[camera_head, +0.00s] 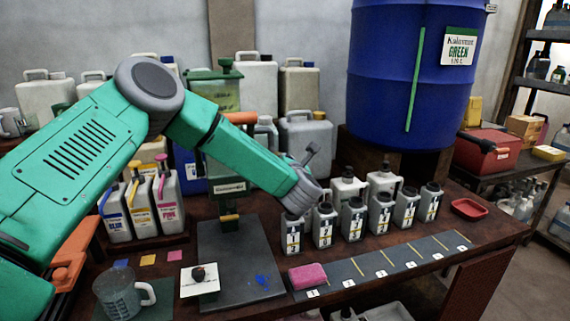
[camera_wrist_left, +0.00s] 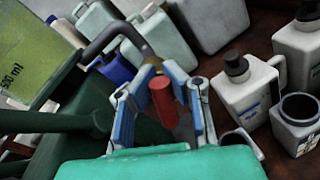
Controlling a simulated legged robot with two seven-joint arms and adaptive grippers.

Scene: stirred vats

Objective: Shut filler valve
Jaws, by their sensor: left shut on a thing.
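The filler's green tank (camera_head: 224,92) stands at the middle of the bench in the head view, partly behind my left arm. It also shows at the upper left of the left wrist view (camera_wrist_left: 30,55). My left gripper (camera_wrist_left: 172,78) has its blue-padded fingers on both sides of a red cylindrical grip (camera_wrist_left: 162,98), which looks like the filler valve's handle, and is shut on it. An orange bar (camera_head: 241,118) shows beside the tank above my forearm. I cannot tell the valve's position. My right gripper is out of view.
A row of numbered bottles (camera_head: 352,219) stands right of my wrist. A pink sponge (camera_head: 307,276) and a grey plate (camera_head: 240,285) lie in front. A blue drum (camera_head: 400,75) stands behind. Pink, yellow and blue-labelled jugs (camera_head: 168,195) and a measuring jug (camera_head: 118,293) are at left.

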